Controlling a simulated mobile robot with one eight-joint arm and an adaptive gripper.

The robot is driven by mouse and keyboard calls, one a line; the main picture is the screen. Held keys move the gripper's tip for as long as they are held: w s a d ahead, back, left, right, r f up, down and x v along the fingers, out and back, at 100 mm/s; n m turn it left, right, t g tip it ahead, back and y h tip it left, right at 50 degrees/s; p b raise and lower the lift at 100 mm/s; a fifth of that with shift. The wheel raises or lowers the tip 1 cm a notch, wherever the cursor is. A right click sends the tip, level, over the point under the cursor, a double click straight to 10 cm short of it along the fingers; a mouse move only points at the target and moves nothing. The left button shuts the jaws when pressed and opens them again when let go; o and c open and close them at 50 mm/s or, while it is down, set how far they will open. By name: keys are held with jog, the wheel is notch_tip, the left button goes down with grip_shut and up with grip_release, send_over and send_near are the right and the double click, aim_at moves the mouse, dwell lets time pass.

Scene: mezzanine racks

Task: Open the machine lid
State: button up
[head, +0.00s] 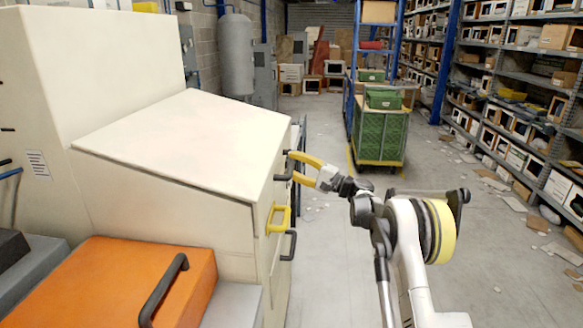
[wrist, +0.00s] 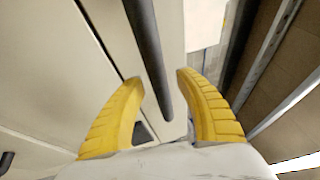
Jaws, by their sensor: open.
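The machine is a cream cabinet (head: 100,205) at the left of the head view, with a sloped lid (head: 190,135) that lies closed. Its right-hand face carries a dark handle (head: 283,178), a yellow handle (head: 278,219) below it and another dark handle (head: 290,246) lower down. My gripper (head: 291,165), with yellow fingers, is open beside that face at the upper dark handle. In the wrist view a dark bar (wrist: 147,50) runs between the open fingers (wrist: 159,80). I cannot tell whether either finger touches it.
An orange cover with a dark handle (head: 160,280) is in the left foreground. A green cart (head: 380,138) stands in the aisle behind my gripper. Shelving (head: 510,95) lines the right side. Papers litter the floor (head: 480,230), which is otherwise mostly open right of my arm.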

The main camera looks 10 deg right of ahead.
grip_shut()
notch_tip(320, 180, up, 27)
jog(key=d+n+g+h+p, duration=0.2)
jog(key=d+g+h+p, duration=0.15)
jog(key=p, duration=1.55)
jog(key=a+r+h+p, duration=0.1)
jog(key=a+r+p, duration=0.2)
jog(key=r+p, duration=0.3)
jog(key=w+a+r+g+h+p, duration=0.1)
jog(key=a+r+p, duration=0.2)
jog(key=r+p, duration=0.4)
jog(key=w+a+r+n+h+p, duration=0.1)
jog(key=a+r+p, duration=0.3)
jog(key=r+p, duration=0.3)
jog(key=shift+r+g, duration=0.35)
jog(key=shift+r, duration=1.3)
jog(key=shift+h, duration=0.25)
